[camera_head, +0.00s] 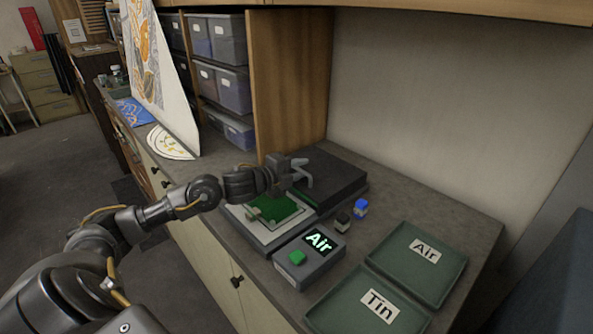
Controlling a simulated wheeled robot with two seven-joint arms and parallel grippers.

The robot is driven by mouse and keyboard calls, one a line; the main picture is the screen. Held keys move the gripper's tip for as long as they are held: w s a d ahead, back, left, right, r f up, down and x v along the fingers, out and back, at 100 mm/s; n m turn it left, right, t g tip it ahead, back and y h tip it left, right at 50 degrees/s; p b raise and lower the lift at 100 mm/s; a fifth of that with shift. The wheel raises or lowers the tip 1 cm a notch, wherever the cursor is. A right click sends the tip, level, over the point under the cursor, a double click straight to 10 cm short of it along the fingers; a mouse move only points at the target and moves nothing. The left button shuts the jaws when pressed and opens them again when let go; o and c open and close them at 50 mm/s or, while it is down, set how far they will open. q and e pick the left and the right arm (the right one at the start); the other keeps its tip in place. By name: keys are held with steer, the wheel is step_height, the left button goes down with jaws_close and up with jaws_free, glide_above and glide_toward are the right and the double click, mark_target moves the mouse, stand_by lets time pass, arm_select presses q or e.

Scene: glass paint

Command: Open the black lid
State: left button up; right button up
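The black lid (338,184) is a dark, flat slab on the counter, just beyond a pale bed (262,236) that carries a green sheet (283,207). The bed and green sheet lie uncovered. My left gripper (305,174) is over the lid's near left part, by the edge facing the bed. Its two light grey fingers are spread, with nothing seen between them. I cannot tell whether they touch the lid. My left wrist and forearm hide the far left corner of the bed. My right gripper is out of view.
Small bottles with black (342,222) and blue (361,208) tops stand beside the lid. Trays labelled "Air" (449,262) and "Tin" (347,290) lie right. A wooden shelf (290,85) rises behind.

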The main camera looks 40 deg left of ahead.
arm_select(q)
steer(key=b+v, duration=0.3)
steer(key=v, duration=0.5)
steer(key=shift+s+f, duration=0.15)
steer(key=shift+s, duration=0.15)
steer(key=shift+s+a+p, duration=0.4)
steer(key=shift+s, duration=0.15)
steer(key=shift+s+d+r, duration=0.1)
steer(key=shift+s+r, duration=0.25)
steer(key=shift+s, duration=0.1)
steer(key=shift+d, duration=0.15)
